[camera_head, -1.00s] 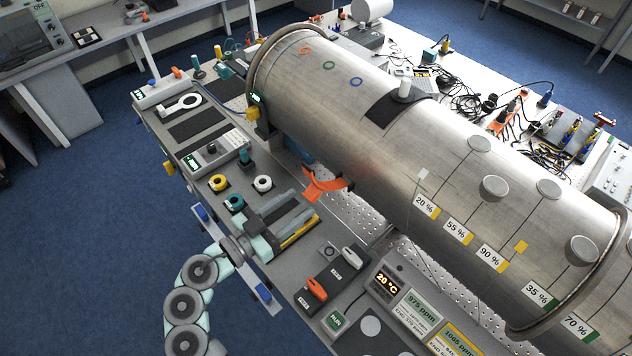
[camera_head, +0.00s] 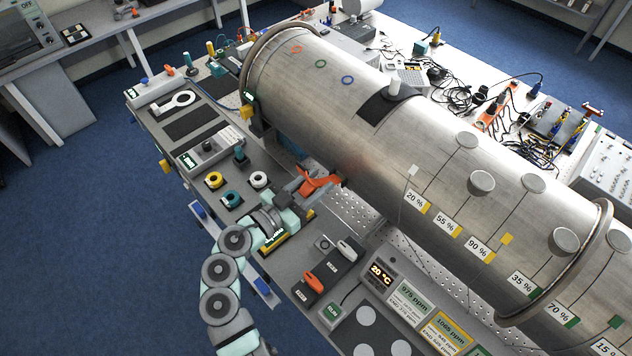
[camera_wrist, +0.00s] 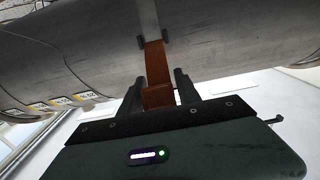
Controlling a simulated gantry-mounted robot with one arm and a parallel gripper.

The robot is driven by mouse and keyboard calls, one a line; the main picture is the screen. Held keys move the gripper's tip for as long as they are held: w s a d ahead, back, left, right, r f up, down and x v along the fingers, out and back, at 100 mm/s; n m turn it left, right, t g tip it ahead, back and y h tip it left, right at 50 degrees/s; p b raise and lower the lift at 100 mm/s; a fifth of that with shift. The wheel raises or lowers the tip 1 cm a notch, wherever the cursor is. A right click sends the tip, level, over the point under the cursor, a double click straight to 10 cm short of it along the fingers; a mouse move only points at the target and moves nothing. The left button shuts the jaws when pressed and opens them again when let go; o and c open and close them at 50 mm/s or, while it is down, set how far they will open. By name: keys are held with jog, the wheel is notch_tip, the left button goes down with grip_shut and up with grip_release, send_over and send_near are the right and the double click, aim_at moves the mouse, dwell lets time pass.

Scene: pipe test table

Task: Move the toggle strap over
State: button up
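The orange toggle strap (camera_head: 318,182) hangs at the near lower side of the large metal pipe. In the wrist view the strap (camera_wrist: 158,66) runs down from a metal band on the pipe, its lower end between the two dark fingers. My gripper (camera_head: 303,188) has its fingers at the strap in the head view. The strap's far side is hidden.
The metal pipe (camera_head: 400,150) fills the space behind the strap. A panel with an orange switch (camera_head: 313,283) lies to the lower right of my gripper. Yellow, teal and white rings (camera_head: 259,179) sit to its left. Blue floor (camera_head: 100,240) lies open at left.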

grip_shut()
dwell(1.1)
